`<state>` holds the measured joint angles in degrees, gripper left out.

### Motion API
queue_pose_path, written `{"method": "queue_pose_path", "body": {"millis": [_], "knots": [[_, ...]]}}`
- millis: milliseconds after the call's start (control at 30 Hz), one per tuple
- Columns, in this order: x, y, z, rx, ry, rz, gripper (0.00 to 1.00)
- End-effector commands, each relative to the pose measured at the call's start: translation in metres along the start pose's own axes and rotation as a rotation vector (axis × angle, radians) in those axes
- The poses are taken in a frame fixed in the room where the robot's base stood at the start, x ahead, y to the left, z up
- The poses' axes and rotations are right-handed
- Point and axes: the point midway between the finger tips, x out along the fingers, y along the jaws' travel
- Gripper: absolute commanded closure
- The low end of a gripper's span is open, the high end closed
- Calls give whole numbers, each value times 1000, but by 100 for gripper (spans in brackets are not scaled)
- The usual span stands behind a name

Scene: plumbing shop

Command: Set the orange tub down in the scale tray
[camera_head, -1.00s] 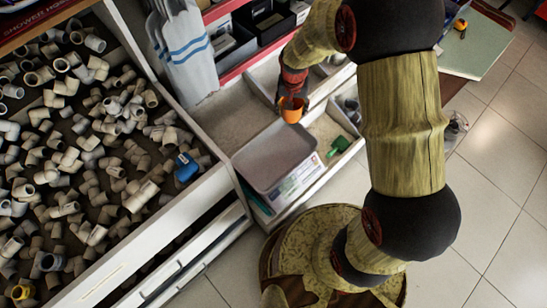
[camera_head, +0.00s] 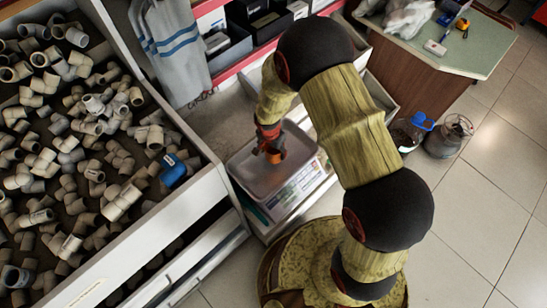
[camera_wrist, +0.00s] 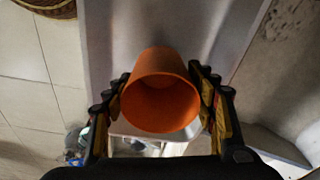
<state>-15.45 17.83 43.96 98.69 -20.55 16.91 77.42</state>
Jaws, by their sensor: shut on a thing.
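The orange tub (camera_wrist: 160,92) is between the two fingers of my gripper (camera_wrist: 162,100) in the wrist view, its open mouth facing the camera. My gripper (camera_head: 271,146) is shut on it. In the head view the orange tub (camera_head: 275,155) shows over the grey scale tray (camera_head: 247,180). I cannot tell whether the tub's base touches the tray. The tray is otherwise empty where it shows. The scale's label panel (camera_head: 297,190) is at the tray's lower right side.
A large bin of grey pipe fittings (camera_head: 70,170) with a blue piece (camera_head: 173,170) stands at the left, its white wall close to the scale. Grey cloths (camera_head: 172,50) hang behind. A green-topped table (camera_head: 470,45) and a blue-capped bottle (camera_head: 411,130) are at the right.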

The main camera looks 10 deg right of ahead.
Motion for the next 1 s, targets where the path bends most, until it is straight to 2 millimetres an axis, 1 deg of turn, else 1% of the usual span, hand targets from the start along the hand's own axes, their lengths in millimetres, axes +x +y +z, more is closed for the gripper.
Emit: {"method": "queue_pose_path", "body": {"millis": [33, 167, 333, 400, 633, 767, 800, 1000], "knots": [[6, 0, 1, 0, 0, 0, 63], [17, 0, 2, -1, 0, -1, 63], [41, 0, 5, -1, 0, 0, 63], [43, 0, 5, -1, 1, -1, 63], [42, -1, 4, -1, 1, -2, 63], [46, -1, 5, -1, 1, -1, 63], [45, 0, 5, -1, 1, -1, 43], [44, 0, 5, -1, 1, -1, 31]]}}
